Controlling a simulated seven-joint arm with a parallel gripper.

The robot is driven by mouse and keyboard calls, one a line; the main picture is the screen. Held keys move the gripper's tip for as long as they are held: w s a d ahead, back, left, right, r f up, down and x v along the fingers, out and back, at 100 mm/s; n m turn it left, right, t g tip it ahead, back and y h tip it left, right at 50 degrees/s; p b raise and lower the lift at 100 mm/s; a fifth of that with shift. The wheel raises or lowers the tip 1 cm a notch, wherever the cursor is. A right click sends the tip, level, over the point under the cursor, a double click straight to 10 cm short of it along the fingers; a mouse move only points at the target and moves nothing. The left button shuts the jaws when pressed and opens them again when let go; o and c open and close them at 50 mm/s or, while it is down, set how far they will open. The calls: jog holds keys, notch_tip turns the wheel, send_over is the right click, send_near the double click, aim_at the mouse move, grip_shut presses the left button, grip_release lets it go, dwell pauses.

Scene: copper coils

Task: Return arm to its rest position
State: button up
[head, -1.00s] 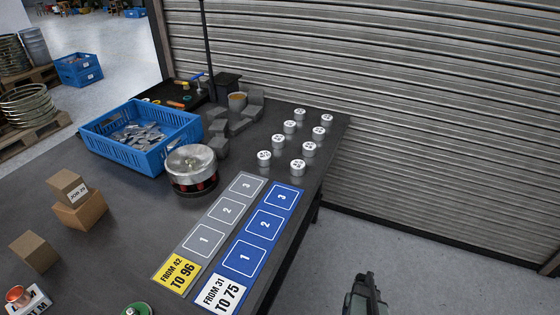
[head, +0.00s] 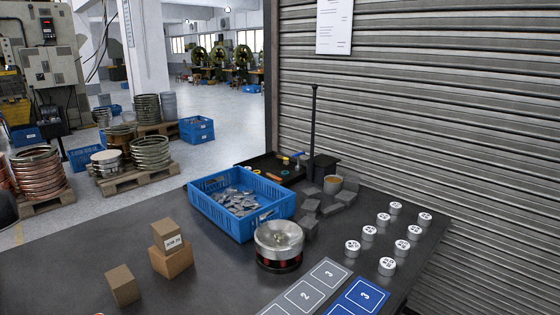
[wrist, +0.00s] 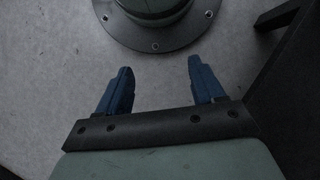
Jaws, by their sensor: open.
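My gripper (wrist: 157,82) shows in the wrist view with its two blue fingers spread apart and nothing between them. It points at the grey floor (wrist: 60,60) and a round bolted base plate (wrist: 155,40). My gripper is not in the head view now. A dark edge, perhaps a table leg or frame, stands at the right of the wrist view (wrist: 295,75).
The dark table (head: 90,265) holds a blue crate (head: 265,215) of metal parts, a round metal-topped device (head: 279,245), cardboard boxes (head: 171,250), several white-topped cylinders (head: 387,267), and numbered grey (head: 305,295) and blue (head: 360,297) strips. A shutter wall (head: 420,120) stands behind.

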jog(key=s+a+r+n+g, duration=0.1)
jog(key=s+a+r, duration=0.1)
jog(key=s+a, duration=0.2)
jog(key=shift+r+h, duration=0.3)
jog(key=shift+r, duration=0.05)
dwell(0.6)
